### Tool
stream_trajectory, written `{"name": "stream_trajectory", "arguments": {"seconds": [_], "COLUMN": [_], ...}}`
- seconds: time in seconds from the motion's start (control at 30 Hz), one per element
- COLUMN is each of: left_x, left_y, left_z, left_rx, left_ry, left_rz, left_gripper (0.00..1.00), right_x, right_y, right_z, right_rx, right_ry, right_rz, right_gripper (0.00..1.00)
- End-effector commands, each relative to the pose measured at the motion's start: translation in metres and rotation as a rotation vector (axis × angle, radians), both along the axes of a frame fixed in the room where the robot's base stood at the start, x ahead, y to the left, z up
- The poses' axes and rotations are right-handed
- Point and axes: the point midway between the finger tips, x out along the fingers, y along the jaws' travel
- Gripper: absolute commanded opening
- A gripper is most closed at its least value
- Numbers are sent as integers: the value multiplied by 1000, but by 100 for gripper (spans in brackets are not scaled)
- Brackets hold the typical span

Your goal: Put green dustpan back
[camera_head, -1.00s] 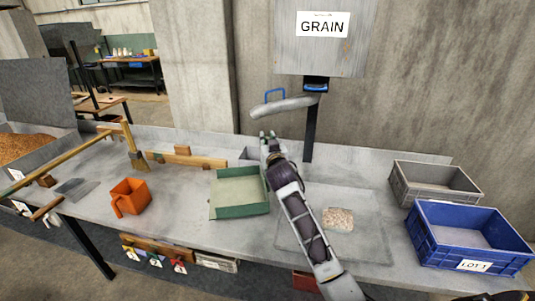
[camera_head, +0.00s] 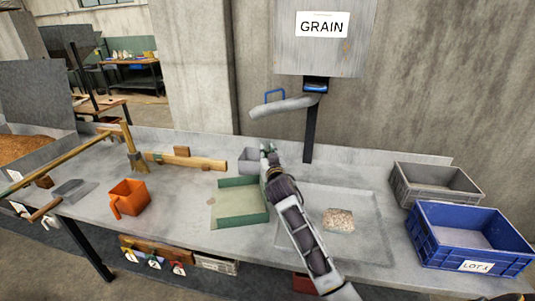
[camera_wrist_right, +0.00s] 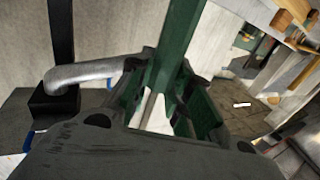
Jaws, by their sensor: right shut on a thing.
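The green dustpan (camera_head: 241,218) is in the middle of the head view, with a pale inner floor and its open side to the left. My right gripper (camera_head: 268,150) is at the dustpan's far right corner, and its arm runs along the right side. In the right wrist view a green bar of the dustpan (camera_wrist_right: 182,38) passes between the fingers of my right gripper (camera_wrist_right: 165,105), which is shut on it. I cannot tell whether the dustpan touches the table or hangs just above it. My left gripper is not in view.
A grey tray (camera_head: 372,245) with a pile of grain (camera_head: 339,220) lies right of my arm. A blue crate (camera_head: 465,245) and a grey crate (camera_head: 408,190) stand further right. An orange scoop (camera_head: 130,197) and wooden pieces (camera_head: 205,163) lie left. A small grey box (camera_head: 247,166) stands behind the dustpan.

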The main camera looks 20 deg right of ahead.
Motion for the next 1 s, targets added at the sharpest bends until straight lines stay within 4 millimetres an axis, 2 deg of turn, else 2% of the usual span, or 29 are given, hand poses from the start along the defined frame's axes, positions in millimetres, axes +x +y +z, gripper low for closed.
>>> {"name": "stream_trajectory", "arguments": {"seconds": [0.17,0.2,0.37,0.87,1.0], "left_x": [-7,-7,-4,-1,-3], "left_y": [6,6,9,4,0], "left_z": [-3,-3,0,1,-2], "left_rx": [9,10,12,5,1], "left_ry": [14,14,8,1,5], "left_rz": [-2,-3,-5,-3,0], "left_gripper": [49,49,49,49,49], "right_x": [0,0,0,0,-7], "right_y": [0,0,0,0,2], "right_z": [-1,-2,-2,1,1], "right_rx": [1,0,0,0,1], "right_ry": [-2,0,0,-1,-1], "right_rz": [0,0,0,0,1], "right_gripper": [0,23,42,42,42]}}
